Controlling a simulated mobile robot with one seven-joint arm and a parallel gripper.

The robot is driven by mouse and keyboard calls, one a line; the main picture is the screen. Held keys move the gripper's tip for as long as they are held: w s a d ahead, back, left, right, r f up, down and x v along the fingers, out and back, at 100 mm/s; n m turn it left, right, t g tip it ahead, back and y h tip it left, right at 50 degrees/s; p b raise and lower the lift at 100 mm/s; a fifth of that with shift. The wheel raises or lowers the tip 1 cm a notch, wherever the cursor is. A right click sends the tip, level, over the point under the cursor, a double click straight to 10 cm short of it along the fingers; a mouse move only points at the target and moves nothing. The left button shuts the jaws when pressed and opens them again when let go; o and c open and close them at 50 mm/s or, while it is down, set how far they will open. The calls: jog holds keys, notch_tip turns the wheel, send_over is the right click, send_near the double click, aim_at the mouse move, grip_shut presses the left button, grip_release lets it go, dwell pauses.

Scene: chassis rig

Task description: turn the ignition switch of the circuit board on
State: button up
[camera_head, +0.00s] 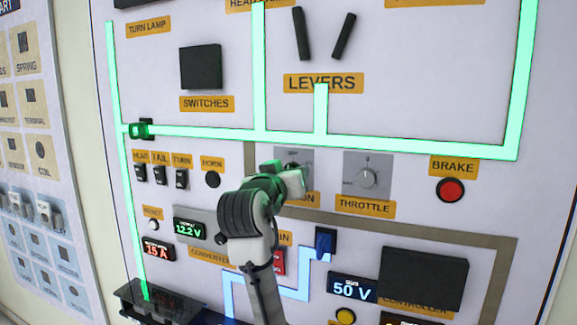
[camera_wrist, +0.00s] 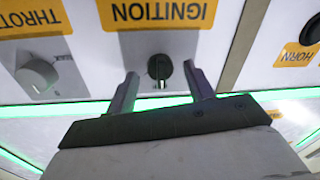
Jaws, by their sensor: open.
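The ignition switch (camera_wrist: 160,68) is a dark round knob with a lighter key-like bar, set in a grey plate under the upside-down IGNITION label (camera_wrist: 160,14) in the wrist view. My gripper (camera_wrist: 161,75) is open, with one finger on each side of the knob and a visible gap to both. Whether the fingertips reach past the knob's face is hard to tell. In the head view my gripper (camera_head: 300,181) is in front of the ignition plate (camera_head: 292,157) and hides the knob and most of its label.
The throttle knob (camera_head: 367,178) sits close to the right of my gripper, with the red brake button (camera_head: 450,189) beyond it. The horn button (camera_head: 212,180) is to the left. A blue switch (camera_head: 325,242) and a red switch (camera_head: 279,262) are below, near my arm.

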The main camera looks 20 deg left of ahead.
jog(key=shift+w, duration=0.4)
jog(key=shift+c, duration=0.3)
jog(key=c, duration=0.9)
